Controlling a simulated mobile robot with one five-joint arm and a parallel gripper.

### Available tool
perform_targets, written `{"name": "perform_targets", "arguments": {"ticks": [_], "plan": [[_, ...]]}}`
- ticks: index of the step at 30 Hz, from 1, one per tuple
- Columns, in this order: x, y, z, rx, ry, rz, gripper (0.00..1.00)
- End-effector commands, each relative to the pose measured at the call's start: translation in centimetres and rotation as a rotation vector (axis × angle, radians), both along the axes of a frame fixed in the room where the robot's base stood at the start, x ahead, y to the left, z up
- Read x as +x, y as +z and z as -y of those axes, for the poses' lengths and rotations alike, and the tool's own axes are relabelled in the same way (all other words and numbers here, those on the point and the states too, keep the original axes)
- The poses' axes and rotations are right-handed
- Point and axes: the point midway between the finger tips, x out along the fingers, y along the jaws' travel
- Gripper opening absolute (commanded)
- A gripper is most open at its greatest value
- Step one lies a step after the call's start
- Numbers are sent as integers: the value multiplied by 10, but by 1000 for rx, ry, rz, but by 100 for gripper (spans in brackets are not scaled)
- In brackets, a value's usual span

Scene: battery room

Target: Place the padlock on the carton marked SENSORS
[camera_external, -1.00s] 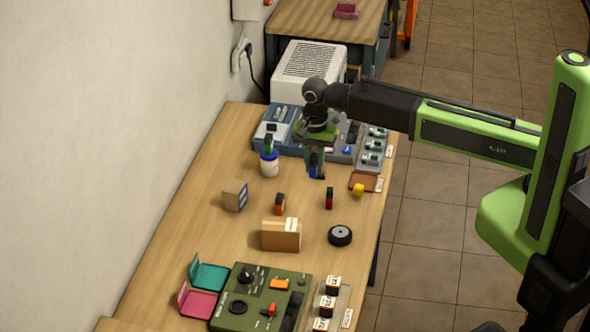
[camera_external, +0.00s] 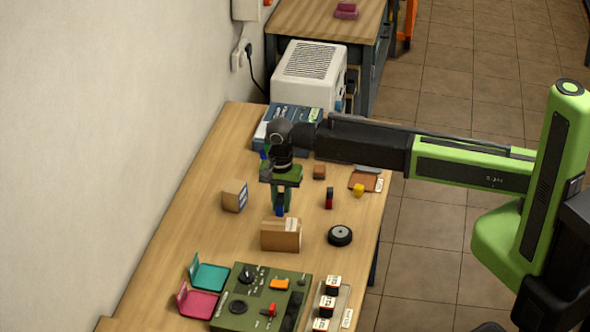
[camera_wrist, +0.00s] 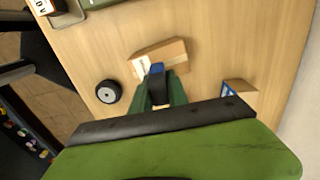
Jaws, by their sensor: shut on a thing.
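My gripper (camera_external: 280,198) is shut on a small blue and black padlock (camera_external: 280,209) and holds it above the table, just behind a brown carton as the outside camera sees it. In the wrist view the padlock (camera_wrist: 157,69) shows between my green fingers (camera_wrist: 157,88), overlapping the carton's edge. This carton (camera_external: 281,238) has a whitish label and also shows in the wrist view (camera_wrist: 168,55). A smaller carton (camera_external: 232,196) with a blue label stands to the left; it also shows in the wrist view (camera_wrist: 238,88). I cannot read which is marked SENSORS.
A black and red item (camera_external: 329,198) and a black wheel (camera_external: 340,235) stand right of the carton. A brown block (camera_external: 319,172) and a yellow piece (camera_external: 358,190) lie farther back. A green control panel (camera_external: 255,300) and two coloured trays (camera_external: 209,277) are at the front.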

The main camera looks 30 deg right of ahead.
Motion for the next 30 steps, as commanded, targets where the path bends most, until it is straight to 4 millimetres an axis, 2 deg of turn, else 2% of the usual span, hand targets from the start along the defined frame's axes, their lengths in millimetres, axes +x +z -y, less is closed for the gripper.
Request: {"name": "perform_targets", "arguments": {"ticks": [3,6,13,17,18,23,30], "plan": [[0,-27,0,0,0,0,0],[0,-41,0,0,0,0,0],[0,-36,0,0,0,0,0],[0,-41,0,0,0,0,0],[0,-41,0,0,0,0,21],[0,-39,0,0,0,0,41],[0,-39,0,0,0,0,41]]}}
